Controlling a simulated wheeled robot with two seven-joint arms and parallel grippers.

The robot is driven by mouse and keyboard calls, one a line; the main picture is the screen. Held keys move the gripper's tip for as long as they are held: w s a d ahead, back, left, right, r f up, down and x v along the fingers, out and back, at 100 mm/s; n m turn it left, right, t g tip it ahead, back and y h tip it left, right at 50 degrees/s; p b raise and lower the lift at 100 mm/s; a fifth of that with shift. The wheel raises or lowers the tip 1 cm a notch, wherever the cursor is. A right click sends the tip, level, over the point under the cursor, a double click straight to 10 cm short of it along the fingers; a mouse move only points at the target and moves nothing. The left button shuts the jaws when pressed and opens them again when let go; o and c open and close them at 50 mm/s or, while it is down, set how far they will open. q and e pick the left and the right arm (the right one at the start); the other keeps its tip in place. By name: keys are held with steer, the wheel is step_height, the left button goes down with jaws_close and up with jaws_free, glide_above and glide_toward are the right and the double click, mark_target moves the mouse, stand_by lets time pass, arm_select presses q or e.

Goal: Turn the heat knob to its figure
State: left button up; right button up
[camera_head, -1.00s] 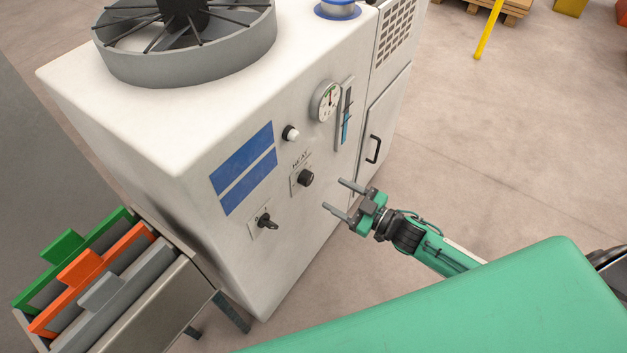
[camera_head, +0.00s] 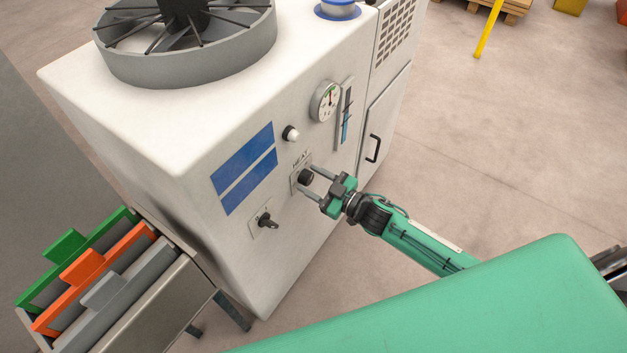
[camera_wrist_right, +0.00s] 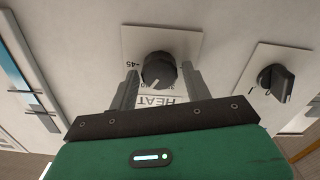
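The black heat knob (camera_head: 306,177) sits on a pale plate marked HEAT on the front of the white cabinet. In the right wrist view the knob (camera_wrist_right: 158,70) shows a light pointer line, and figures including 45 are on its plate, partly hidden. My right gripper (camera_head: 307,181) is open, with one finger on each side of the knob. In the right wrist view its fingers (camera_wrist_right: 160,88) straddle the knob, with small gaps seeming to show; I cannot tell whether either touches. My left gripper is not in view.
A black rotary switch (camera_head: 266,221) sits lower left of the knob, and also shows in the right wrist view (camera_wrist_right: 277,82). A white button (camera_head: 291,133), a round gauge (camera_head: 325,101) and a door handle (camera_head: 373,149) are on the cabinet. Coloured panels (camera_head: 85,268) stand at left.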

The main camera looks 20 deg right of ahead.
steer(key=c, duration=0.7)
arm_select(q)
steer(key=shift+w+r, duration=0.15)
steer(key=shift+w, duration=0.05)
arm_select(e)
steer(key=shift+n, duration=1.5)
steer(key=n, duration=0.2)
steer(key=shift+n, duration=0.3)
steer(key=n, duration=0.2)
steer(key=shift+f+n, duration=0.1)
steer(key=shift+n, duration=0.3)
steer(key=shift+n+b, duration=0.55)
steer(key=shift+n, duration=0.65)
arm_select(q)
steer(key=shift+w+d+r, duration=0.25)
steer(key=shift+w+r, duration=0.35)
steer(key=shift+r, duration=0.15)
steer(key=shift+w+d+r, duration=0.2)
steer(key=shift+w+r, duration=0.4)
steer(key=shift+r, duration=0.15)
arm_select(e)
steer(key=shift+n, duration=0.6)
